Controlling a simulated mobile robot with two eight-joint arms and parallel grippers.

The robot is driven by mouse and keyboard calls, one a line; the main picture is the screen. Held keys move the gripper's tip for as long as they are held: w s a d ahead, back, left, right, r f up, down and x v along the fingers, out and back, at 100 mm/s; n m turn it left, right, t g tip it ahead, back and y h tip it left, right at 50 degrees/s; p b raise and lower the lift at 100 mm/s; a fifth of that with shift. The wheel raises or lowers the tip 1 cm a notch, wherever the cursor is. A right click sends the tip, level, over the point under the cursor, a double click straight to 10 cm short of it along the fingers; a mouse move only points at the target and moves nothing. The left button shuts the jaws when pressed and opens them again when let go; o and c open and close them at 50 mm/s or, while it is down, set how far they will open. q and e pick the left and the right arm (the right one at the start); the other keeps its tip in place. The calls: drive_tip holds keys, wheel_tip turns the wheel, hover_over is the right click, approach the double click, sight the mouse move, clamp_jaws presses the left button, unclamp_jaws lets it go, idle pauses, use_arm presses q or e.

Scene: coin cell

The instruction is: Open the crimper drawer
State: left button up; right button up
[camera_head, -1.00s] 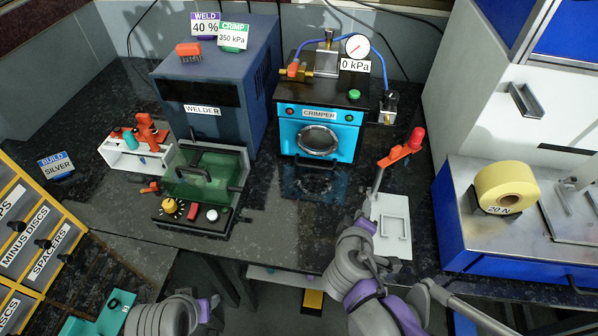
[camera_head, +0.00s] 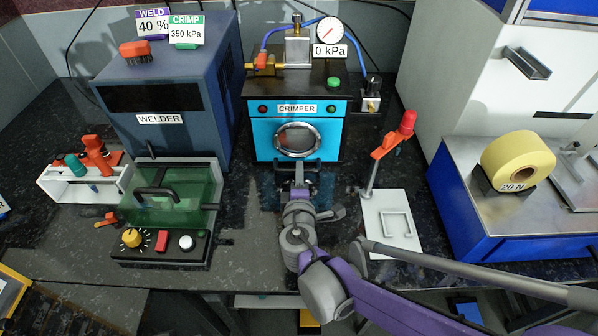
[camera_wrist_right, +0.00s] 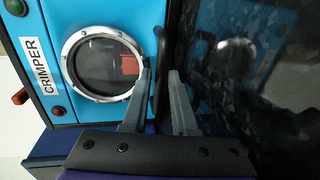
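The crimper (camera_head: 298,125) is a box with a cyan front, a black top and a round, metal-rimmed window. A dark bar handle (camera_head: 311,167) sits low on its front; it also shows in the right wrist view (camera_wrist_right: 160,62). The drawer looks closed against the front. My right gripper (camera_head: 299,172) is in front of the handle. In the right wrist view its two fingers (camera_wrist_right: 160,82) stand apart, with the handle between their tips. I see small gaps and no clear grip. My left gripper is out of view.
The welder (camera_head: 165,100) and its green-covered unit (camera_head: 170,190) stand to the left. A white plate with an orange-red lever (camera_head: 392,215) is close on the right. A yellow tape roll (camera_head: 517,160) sits on the blue bench. Dark counter lies before the crimper.

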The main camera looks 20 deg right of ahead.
drive_tip(key=shift+x, duration=0.85)
clamp_jaws()
idle(0.8)
